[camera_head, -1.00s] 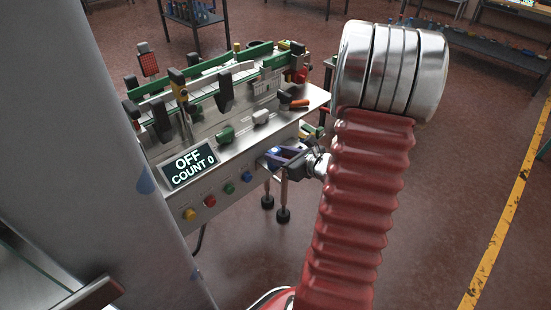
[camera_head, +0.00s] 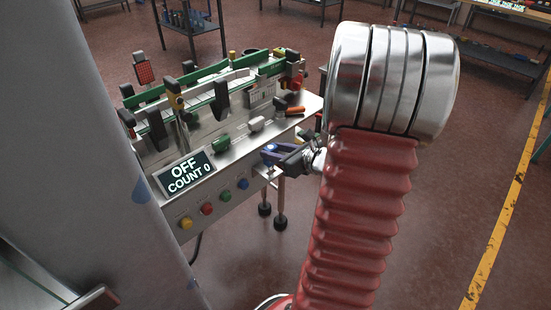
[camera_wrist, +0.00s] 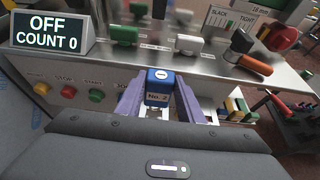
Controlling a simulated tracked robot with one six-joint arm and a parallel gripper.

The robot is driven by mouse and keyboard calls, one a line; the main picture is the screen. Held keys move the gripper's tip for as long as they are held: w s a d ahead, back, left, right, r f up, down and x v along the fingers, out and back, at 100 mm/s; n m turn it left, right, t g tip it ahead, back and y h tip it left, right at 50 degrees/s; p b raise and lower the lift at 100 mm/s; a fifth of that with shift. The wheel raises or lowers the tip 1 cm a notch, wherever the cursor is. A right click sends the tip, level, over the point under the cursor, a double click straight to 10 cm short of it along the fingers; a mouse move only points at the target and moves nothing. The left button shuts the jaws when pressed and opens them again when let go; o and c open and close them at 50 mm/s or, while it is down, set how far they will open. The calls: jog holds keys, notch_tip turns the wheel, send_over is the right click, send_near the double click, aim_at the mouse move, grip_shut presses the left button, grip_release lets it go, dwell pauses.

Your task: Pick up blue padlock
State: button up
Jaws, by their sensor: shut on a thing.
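The blue padlock (camera_wrist: 158,78), labelled "No. 2", sits between the two purple fingers of my gripper (camera_wrist: 159,92) in the wrist view. My gripper is shut on it, at the front edge of the machine's metal top. In the head view my gripper (camera_head: 277,153) reaches in from the right at that edge, and the padlock is too small there to make out clearly. Whether the padlock still touches the machine cannot be told.
The machine's display (camera_head: 186,175) reads "OFF COUNT 0". Coloured buttons (camera_head: 207,209) line its front panel. Green (camera_wrist: 124,34) and white (camera_wrist: 188,44) knobs and an orange-handled tool (camera_wrist: 250,62) are on the top. Open red floor (camera_head: 430,200) lies to the right.

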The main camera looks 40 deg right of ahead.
notch_tip(320, 180, up, 6)
jog(key=shift+f, duration=0.1)
dwell(0.8)
